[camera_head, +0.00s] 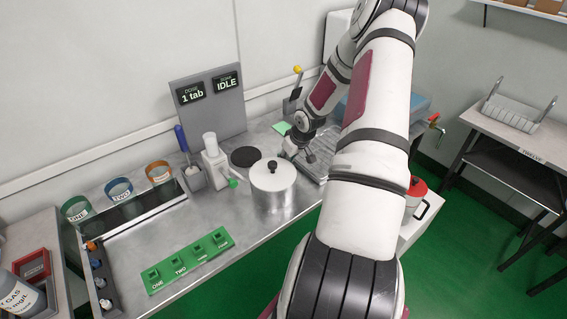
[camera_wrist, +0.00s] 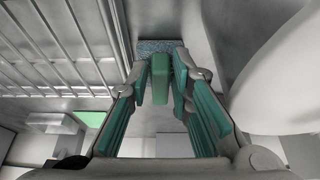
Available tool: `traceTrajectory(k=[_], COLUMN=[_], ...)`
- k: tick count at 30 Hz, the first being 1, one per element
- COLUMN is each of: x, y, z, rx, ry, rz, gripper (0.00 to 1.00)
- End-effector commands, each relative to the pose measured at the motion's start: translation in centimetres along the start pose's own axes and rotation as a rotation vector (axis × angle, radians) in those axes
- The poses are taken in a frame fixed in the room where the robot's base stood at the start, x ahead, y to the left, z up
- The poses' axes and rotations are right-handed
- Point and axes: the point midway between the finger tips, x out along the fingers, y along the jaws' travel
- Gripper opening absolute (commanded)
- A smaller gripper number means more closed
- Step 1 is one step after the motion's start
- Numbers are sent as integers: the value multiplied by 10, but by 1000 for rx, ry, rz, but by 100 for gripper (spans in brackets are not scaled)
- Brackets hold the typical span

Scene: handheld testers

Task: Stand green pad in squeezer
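My gripper (camera_wrist: 163,88) points down. In the wrist view its teal-lined fingers flank an upright green block (camera_wrist: 160,76), likely the green pad. Narrow dark gaps seem to show beside the block, and I cannot tell whether the fingers press on it. A blue-grey speckled patch (camera_wrist: 149,47) lies beyond the fingertips. In the head view my gripper (camera_head: 294,153) is beside the white pot, and the block does not show. A stand with a yellow-knobbed lever (camera_head: 297,71) stands behind, possibly the squeezer.
A white pot (camera_head: 272,194) stands close left of my gripper. A slatted metal rack (camera_head: 317,158) lies to its right. A light green square (camera_head: 281,127) lies farther back on the counter. A green four-socket plate (camera_head: 190,261) is at the front left.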

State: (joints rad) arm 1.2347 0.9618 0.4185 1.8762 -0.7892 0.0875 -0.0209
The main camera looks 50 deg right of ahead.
Motion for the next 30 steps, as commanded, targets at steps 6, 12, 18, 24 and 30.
traceTrajectory(k=[6, 12, 18, 24, 30], x=[0, 0, -7, -29, -50], y=[0, 0, 0, 1, 0], z=[0, 0, -3, -12, 18], rx=[0, 0, 0, 1, 2], ry=[0, 0, 1, 2, -3], rz=[0, 0, 0, 2, 0], gripper=[0, 0, 0, 0, 0])
